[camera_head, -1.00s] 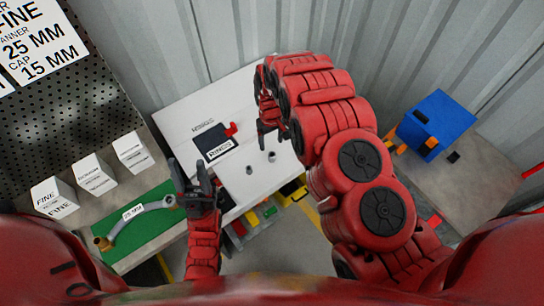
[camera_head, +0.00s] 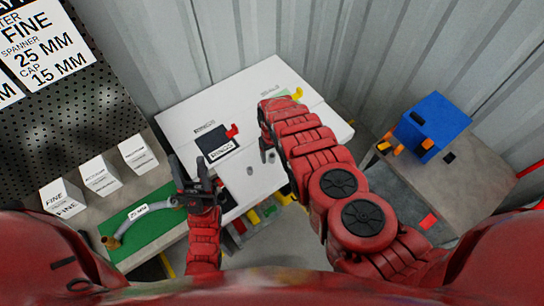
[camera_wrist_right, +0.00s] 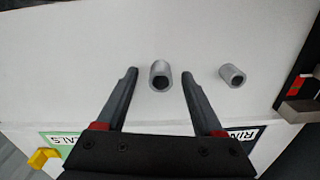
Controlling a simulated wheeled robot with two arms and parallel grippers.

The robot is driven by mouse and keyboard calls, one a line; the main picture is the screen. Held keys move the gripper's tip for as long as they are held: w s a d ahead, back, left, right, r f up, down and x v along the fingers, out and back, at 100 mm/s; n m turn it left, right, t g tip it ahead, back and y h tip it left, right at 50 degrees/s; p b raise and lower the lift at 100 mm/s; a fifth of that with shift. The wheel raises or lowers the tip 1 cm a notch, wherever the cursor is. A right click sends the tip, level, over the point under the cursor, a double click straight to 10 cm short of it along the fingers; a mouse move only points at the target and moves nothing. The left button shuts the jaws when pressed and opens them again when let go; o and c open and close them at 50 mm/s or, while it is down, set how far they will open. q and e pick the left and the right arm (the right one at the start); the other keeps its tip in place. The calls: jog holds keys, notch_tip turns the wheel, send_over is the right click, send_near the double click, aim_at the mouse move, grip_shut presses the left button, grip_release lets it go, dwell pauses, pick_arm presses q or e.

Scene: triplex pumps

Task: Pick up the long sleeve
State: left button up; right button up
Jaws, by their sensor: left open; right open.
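Two grey hollow sleeves stand on the white table in the right wrist view. The larger-looking, seemingly longer sleeve (camera_wrist_right: 160,76) is between the fingers of my open right gripper (camera_wrist_right: 159,72), with a gap on both sides. The smaller-looking sleeve (camera_wrist_right: 233,75) is to the right, outside the fingers. In the head view, one small grey sleeve (camera_head: 250,170) shows left of my right gripper (camera_head: 266,147); the other is largely hidden by that gripper. My left gripper (camera_head: 191,170) is open and empty, near the table's left edge.
Left are a green mat (camera_head: 130,246) with a spanner (camera_head: 140,212) and several white boxes (camera_head: 98,176). A blue box (camera_head: 432,124) stands on the grey table at right.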

jog(key=shift+f, duration=0.25)
grip_shut()
dwell(0.3)
